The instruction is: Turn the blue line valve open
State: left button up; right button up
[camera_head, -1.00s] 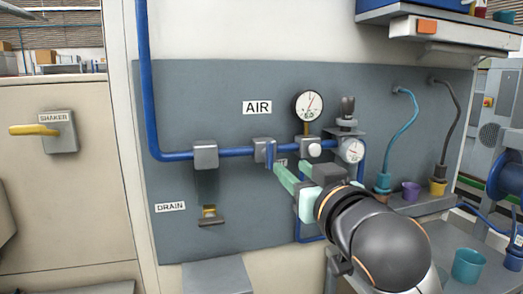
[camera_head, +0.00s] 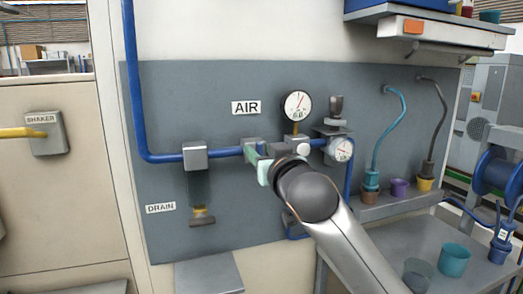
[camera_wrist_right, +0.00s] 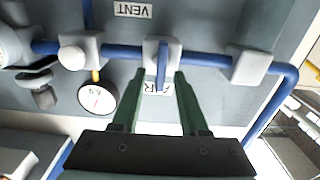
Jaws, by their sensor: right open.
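The blue line pipe (camera_head: 222,152) runs across the grey panel below the AIR sign (camera_head: 245,107). In the right wrist view, the line valve is a grey block (camera_wrist_right: 150,46) on this pipe with a flat blue handle (camera_wrist_right: 161,66) standing out from it. My right gripper (camera_head: 256,157) is at the valve in the head view, where it hides most of the valve. In the wrist view, the right gripper (camera_wrist_right: 160,76) is open, with its green fingertips on either side of the handle and gaps showing. My left gripper is in neither view.
A pressure gauge (camera_head: 298,105) and a regulator with a second gauge (camera_head: 341,150) are right of the valve. The drain valve (camera_head: 202,215) hangs lower left. A yellow shaker handle (camera_head: 22,132) is far left. Cups (camera_head: 453,260) stand on the bench at right.

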grip_shut()
dwell(0.4)
jog(key=shift+f, duration=0.1)
